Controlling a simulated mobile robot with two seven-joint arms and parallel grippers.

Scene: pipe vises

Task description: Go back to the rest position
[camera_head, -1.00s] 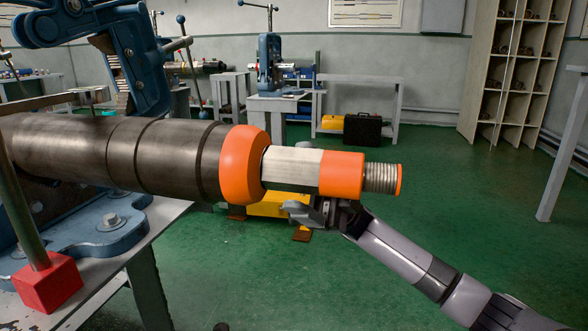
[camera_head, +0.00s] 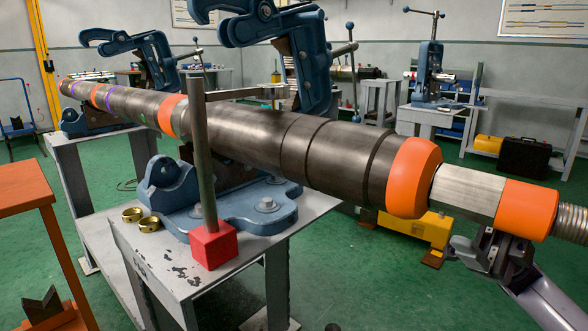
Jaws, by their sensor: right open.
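My right gripper (camera_head: 484,250) is at the lower right, its arm coming in from the lower right corner. It is open and sits just below the pale metal section (camera_head: 468,190) and orange band (camera_head: 526,208) at the near end of the long pipe (camera_head: 265,137). I cannot tell whether it touches them. The pipe's threaded tip (camera_head: 571,222) runs to the right picture edge. My left gripper is not in view.
The pipe lies across blue vises (camera_head: 154,55) on grey tables (camera_head: 125,243). A post with a red block (camera_head: 213,245) stands in front of it. An orange stand (camera_head: 33,196) is at the left. Green floor is open below the gripper.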

